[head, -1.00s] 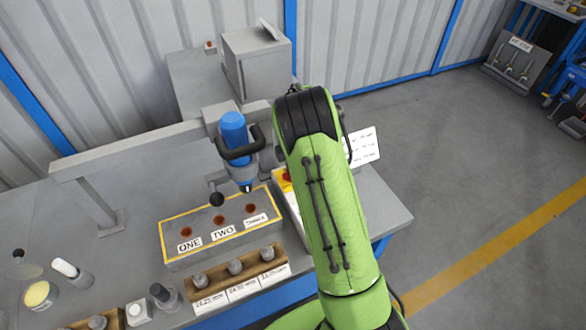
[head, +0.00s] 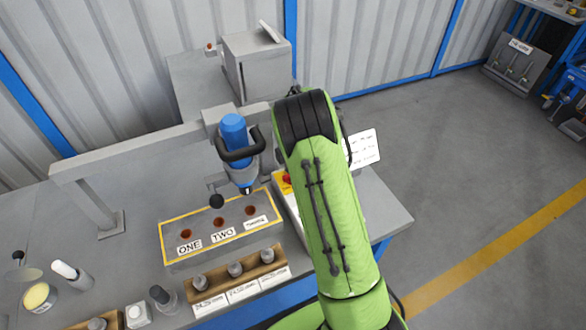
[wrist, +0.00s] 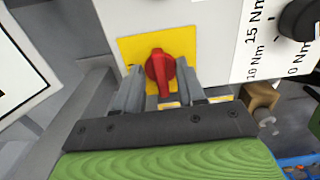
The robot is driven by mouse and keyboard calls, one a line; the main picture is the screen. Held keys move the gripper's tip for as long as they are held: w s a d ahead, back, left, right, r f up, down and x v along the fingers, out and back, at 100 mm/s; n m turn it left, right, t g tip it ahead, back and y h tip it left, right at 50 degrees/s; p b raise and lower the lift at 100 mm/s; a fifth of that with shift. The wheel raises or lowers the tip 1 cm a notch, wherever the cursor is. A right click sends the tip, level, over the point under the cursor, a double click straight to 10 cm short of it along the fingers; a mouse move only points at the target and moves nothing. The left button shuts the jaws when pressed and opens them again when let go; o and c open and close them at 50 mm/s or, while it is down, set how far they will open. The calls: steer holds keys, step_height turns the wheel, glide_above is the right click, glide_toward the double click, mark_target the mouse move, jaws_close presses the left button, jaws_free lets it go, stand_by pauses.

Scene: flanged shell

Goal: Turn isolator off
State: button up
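The isolator is a red rotary knob (wrist: 159,70) on a yellow plate (wrist: 188,46), on the face of a white panel (wrist: 200,18). In the wrist view its grip bar points roughly up and down the picture. My gripper (wrist: 158,88) is open, with one grey finger on each side of the knob and narrow gaps beside it. I cannot tell whether the fingertips reach past the knob's front. In the head view a bit of the red knob (head: 286,178) shows beside my green arm, which hides my gripper.
A black dial (wrist: 300,20) with Nm markings is right of the knob. A blue tool (head: 233,135) hangs over a yellow-edged block (head: 206,246) with holes labelled ONE and TWO. A wooden rack (head: 236,270) stands in front.

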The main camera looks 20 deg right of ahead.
step_height(320, 180, up, 16)
steer(key=p, duration=0.3)
steer(key=shift+f, duration=0.2)
